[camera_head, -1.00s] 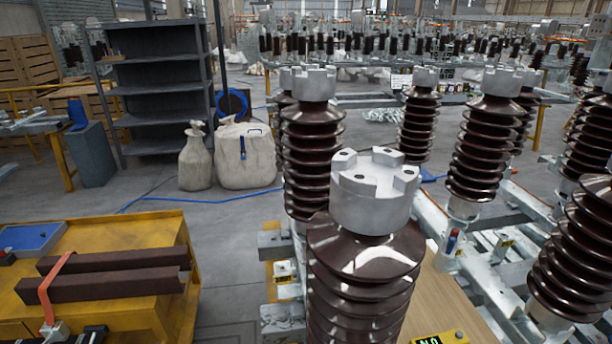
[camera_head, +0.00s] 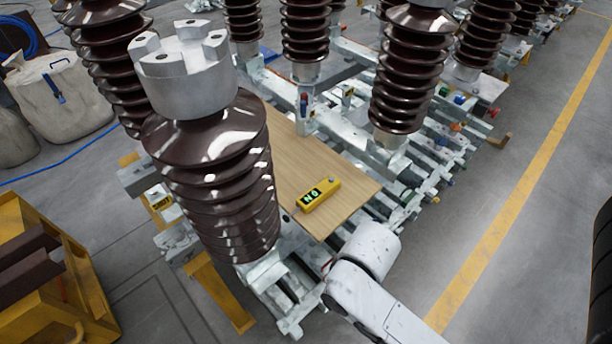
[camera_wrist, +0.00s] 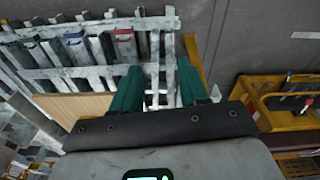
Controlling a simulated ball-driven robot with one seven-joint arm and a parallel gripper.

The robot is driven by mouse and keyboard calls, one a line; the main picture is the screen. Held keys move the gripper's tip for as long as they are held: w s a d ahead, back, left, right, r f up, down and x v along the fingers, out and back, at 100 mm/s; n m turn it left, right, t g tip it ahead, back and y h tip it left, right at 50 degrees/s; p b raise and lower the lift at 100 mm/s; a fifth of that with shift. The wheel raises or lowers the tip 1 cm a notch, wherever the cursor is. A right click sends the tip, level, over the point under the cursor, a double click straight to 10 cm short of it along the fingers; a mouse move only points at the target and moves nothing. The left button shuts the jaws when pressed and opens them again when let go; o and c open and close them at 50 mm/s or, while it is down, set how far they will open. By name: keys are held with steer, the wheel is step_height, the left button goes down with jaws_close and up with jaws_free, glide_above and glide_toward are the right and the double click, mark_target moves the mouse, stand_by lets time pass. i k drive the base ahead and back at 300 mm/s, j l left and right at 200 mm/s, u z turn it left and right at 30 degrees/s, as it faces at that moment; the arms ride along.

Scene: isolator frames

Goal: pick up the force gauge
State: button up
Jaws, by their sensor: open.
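The force gauge (camera_head: 318,194) is a small yellow box with a dark display and green characters. In the head view it lies on a light wooden board (camera_head: 348,186), to the right of the large front insulator. My gripper (camera_wrist: 159,72) shows in the wrist view with two green fingers, apart and with nothing between them. Below and between the fingers are pale metal frame bars. I cannot make out the gauge in the wrist view. In the head view my white arm is at the lower right, near the board's front corner; the gripper itself is not visible there.
A tall brown insulator (camera_head: 215,170) with a grey metal cap stands just left of the board. More insulators stand behind on the metal frame (camera_head: 350,75). A yellow bench (camera_head: 75,290) is at lower left.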

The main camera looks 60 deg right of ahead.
mark_target(316, 195)
steer(key=i+j+z, duration=0.1)
steer(key=j+z, duration=0.25)
steer(key=j, duration=0.2)
steer(key=j+z, duration=0.35)
steer(key=j, duration=0.15)
steer(key=j+z, duration=0.35)
steer(key=j, duration=0.2)
steer(key=i, duration=0.45)
